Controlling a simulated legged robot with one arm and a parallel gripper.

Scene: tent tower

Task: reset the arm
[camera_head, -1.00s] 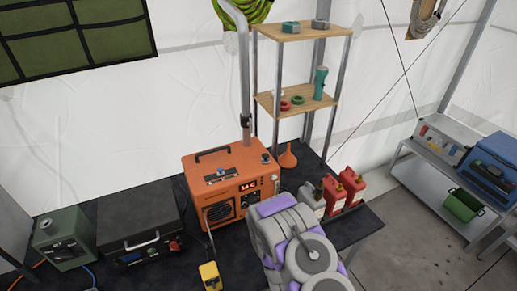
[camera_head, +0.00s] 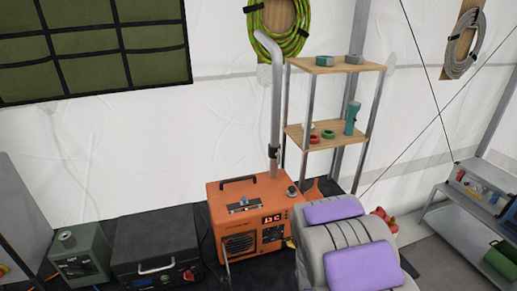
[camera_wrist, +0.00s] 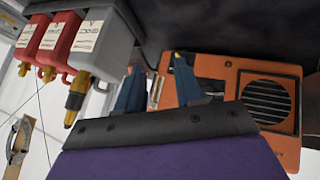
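My arm (camera_head: 345,245), grey with purple panels, rises at the lower right of the head view and hides the red canisters (camera_head: 386,219) except for a small part. My gripper (camera_wrist: 158,80) shows in the wrist view with its two blue fingers apart and nothing between them. The wrist picture is upside down. The orange heater (camera_wrist: 240,98) is behind and right of the fingers there. A grey canister (camera_wrist: 100,46) and two red canisters are to the left. In the head view the orange heater (camera_head: 237,212) stands left of my arm; my fingers are hidden there.
A wooden shelf rack (camera_head: 330,134) holds a teal flashlight (camera_head: 351,117) and tape rolls. A black case (camera_head: 150,250) and a green box (camera_head: 82,255) are at left. A metal bench (camera_head: 460,222) with a green bin (camera_head: 503,260) stands right. A metal pipe (camera_head: 275,100) rises behind the heater.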

